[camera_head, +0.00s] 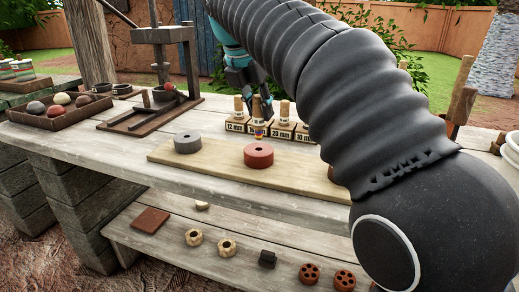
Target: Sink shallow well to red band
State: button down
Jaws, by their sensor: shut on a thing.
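My gripper (260,108) is beyond the red clay disc, at the row of tool blocks, with its dark fingers around a wooden-handled tool (257,129). The tool hangs upright, with small coloured bands low on it, in front of a block. It is too small to tell whether its tip touches anything. The red disc (258,160) lies flat on a pale board (200,160) and has a central hole. A grey disc (188,147) with a hole lies to its left. The blocks (236,126) read 12 mm, 20 mm and 30 mm. My arm hides the board's right part.
A wooden press stand (160,37) and a tray of coloured balls (35,118) stand at the left. The lower shelf (185,262) holds a brown tile (150,220), ring pieces (227,247) and red wheels (309,273). The board is clear between the discs.

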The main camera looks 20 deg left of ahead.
jog(key=shift+r, duration=1.8)
